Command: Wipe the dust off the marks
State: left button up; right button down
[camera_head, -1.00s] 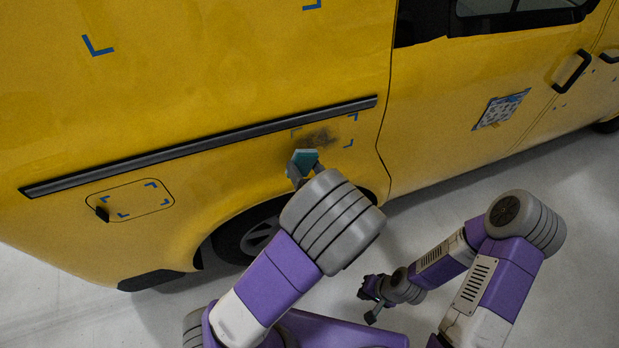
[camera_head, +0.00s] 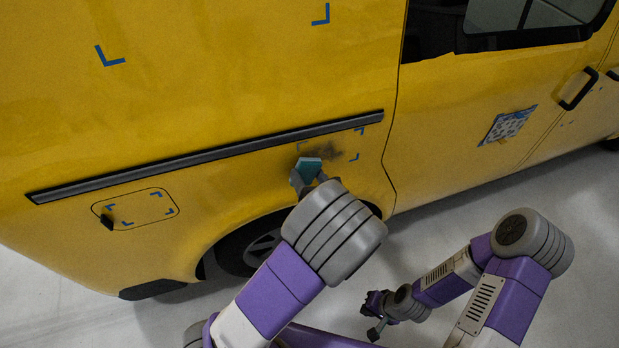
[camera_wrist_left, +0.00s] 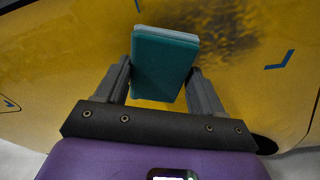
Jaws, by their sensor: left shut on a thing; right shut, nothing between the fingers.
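A dark dust patch (camera_head: 322,155) lies on the yellow van side, just below the black trim strip. Blue corner marks (camera_head: 357,156) stand around it, and one corner mark also shows in the left wrist view (camera_wrist_left: 279,60). My left gripper (camera_head: 308,172) is shut on a teal block-like pad (camera_wrist_left: 163,64) and holds it at the lower left of the dust. I cannot tell whether the pad touches the panel. In the left wrist view the dust (camera_wrist_left: 225,35) is to the right of the pad. My right gripper (camera_head: 375,318) is shut and empty, low over the floor.
The yellow van (camera_head: 220,70) fills the back, with a black trim strip (camera_head: 210,157) and a wheel (camera_head: 262,246) below. A fuel flap (camera_head: 135,208) with blue marks is at the left. A patterned sheet (camera_head: 508,126) is on the front door. The floor at the right is clear.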

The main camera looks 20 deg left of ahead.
aim_at(320, 171)
pick_arm(q)
jog(key=shift+x, duration=0.75)
jog(key=shift+d+r, duration=0.1)
jog(key=shift+w+d+p, duration=0.3)
jog(key=shift+w+d, duration=0.2)
jog(key=shift+d, duration=0.2)
jog(key=shift+w+d+p, duration=0.3)
jog(key=shift+w+d, duration=0.15)
jog(key=shift+d, duration=0.3)
jog(key=shift+c, duration=0.3)
jog(key=shift+w+d+p, duration=0.25)
jog(key=shift+w+d, duration=0.4)
jog(key=shift+d, duration=0.15)
jog(key=shift+w+d+p, duration=0.25)
jog(key=shift+w+d, duration=0.35)
jog(key=shift+d, duration=0.25)
jog(key=shift+w+d+p, duration=0.2)
jog(key=shift+w+d, duration=0.4)
jog(key=shift+d, duration=0.3)
jog(key=shift+w+d+p, duration=0.15)
jog(key=shift+w+d, duration=0.45)
jog(key=shift+d, duration=0.35)
jog(key=shift+r, duration=0.1)
